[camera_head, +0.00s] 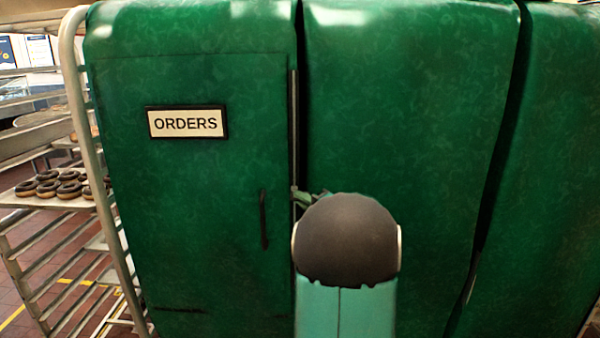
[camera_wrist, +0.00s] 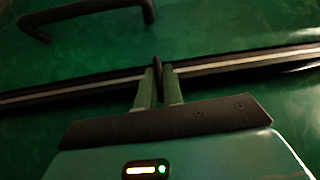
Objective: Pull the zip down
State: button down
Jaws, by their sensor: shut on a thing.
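The zip (camera_head: 293,130) is a thin pale strip with dark edges, running down the right side of a panel in the green cover (camera_head: 410,100). In the wrist view the zip (camera_wrist: 225,68) crosses the picture from side to side. My gripper (camera_wrist: 159,82) is at the zip there, its two green fingers shut on a thin dark zip pull (camera_wrist: 157,64). In the head view my gripper (camera_head: 306,198) shows only in part, at the zip below mid-height. My dark rounded arm link hides the zip's lower part and the pull.
A black handle (camera_head: 263,218) sticks out left of the zip, and also shows in the wrist view (camera_wrist: 90,9). An "ORDERS" sign (camera_head: 186,122) is on the panel. A metal rack (camera_head: 75,120) with doughnuts (camera_head: 62,185) stands at the left.

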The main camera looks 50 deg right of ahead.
notch_tip(320, 180, down, 32)
jog(key=shift+w+a, duration=0.3)
jog(key=shift+w, duration=0.15)
jog(key=c, duration=1.5)
grip_release()
jog(key=shift+w, duration=0.15)
jog(key=shift+c, duration=0.2)
jog(key=s+a+f, duration=0.1)
jog(key=s, duration=1.3)
jog(key=shift+s+a+f, duration=0.15)
jog(key=shift+s+f, duration=0.05)
jog(key=shift+f, duration=0.1)
